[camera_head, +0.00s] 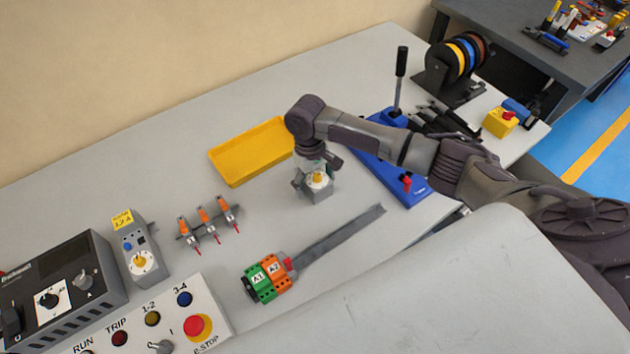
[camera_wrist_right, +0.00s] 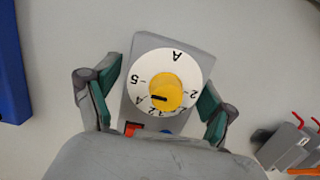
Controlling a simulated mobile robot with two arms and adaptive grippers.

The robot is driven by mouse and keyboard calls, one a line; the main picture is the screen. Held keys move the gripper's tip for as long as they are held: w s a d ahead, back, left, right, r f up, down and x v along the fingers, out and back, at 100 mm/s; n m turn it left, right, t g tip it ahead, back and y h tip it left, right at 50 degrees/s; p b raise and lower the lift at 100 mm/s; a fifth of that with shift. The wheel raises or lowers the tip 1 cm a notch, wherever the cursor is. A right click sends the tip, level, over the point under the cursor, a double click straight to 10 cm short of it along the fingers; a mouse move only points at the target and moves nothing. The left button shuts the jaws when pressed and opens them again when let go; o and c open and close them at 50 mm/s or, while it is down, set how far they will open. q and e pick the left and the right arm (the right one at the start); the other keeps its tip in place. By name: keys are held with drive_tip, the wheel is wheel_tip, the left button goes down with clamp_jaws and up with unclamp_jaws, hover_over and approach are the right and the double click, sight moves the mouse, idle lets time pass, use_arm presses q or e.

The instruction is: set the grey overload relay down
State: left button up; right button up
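The grey overload relay (camera_head: 317,194) has a white dial ring and a yellow knob. It is upright on the grey table or very close to it, right of the yellow tray. In the right wrist view the relay (camera_wrist_right: 184,45) lies between the fingers of my right gripper (camera_wrist_right: 155,112). A gap shows between the left green pad and the relay; the right pad is close to or touching its side. In the head view my right gripper (camera_head: 315,173) is directly over the relay and partly covers it. My left gripper is not in view.
The yellow tray (camera_head: 250,152) is behind and left of the relay. A blue-based lever tool (camera_head: 399,180) stands to the right. Orange-tipped parts (camera_head: 207,219), green and orange terminal blocks (camera_head: 265,280) on a rail, another dial unit (camera_head: 139,246) and a control panel (camera_head: 150,320) occupy the front left.

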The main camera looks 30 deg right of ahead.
drive_tip(key=r, duration=0.4)
drive_tip(key=w+r+b, duration=0.1)
drive_tip(key=r, duration=0.7)
drive_tip(key=shift+w+a+r, duration=0.1)
drive_tip(key=shift+w+a, duration=0.05)
drive_tip(key=shift+w, duration=0.25)
